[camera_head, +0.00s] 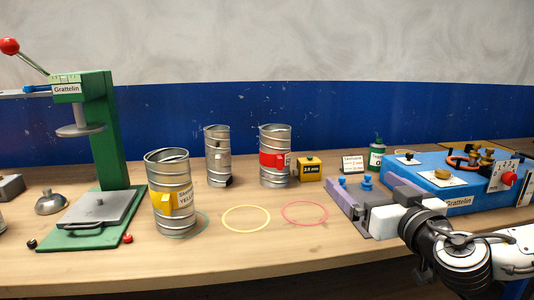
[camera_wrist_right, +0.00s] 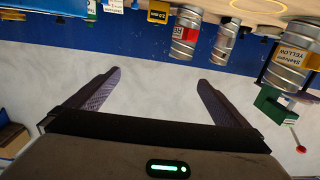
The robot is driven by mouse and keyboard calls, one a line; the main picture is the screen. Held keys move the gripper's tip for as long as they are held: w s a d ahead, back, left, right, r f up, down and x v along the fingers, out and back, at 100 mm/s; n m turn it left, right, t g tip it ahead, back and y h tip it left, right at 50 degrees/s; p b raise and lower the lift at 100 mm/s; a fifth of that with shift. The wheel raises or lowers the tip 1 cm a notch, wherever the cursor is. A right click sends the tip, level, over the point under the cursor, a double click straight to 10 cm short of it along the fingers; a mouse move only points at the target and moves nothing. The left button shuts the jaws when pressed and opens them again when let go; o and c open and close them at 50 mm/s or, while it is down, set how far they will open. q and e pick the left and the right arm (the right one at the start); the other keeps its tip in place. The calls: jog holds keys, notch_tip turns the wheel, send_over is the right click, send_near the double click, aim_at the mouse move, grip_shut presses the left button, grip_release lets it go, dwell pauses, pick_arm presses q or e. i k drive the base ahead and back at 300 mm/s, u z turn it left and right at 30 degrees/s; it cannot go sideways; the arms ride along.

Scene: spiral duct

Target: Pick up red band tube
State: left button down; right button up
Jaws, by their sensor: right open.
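The red band tube (camera_head: 274,156) is a ribbed metal cylinder with a red band and a white label. It stands upright toward the back of the table, and appears upside down in the wrist view (camera_wrist_right: 186,36). My right gripper (camera_head: 361,182) is at the right, its two dark purple fingers spread and pointing toward the back. It is to the right of the tube, apart from it. In the wrist view the fingers (camera_wrist_right: 160,78) are wide apart with nothing between them. My left gripper is not in view.
A yellow-banded tube (camera_head: 170,205) stands front left, and a plain tube (camera_head: 217,158) left of the red one. A yellow block (camera_head: 310,170) sits right of the red tube. A green press (camera_head: 100,130) is left, a blue machine (camera_head: 460,185) right. Clear table surrounds the red ring (camera_head: 304,224).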

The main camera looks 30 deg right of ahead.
aim_at(275, 150)
jog(key=i, duration=1.2)
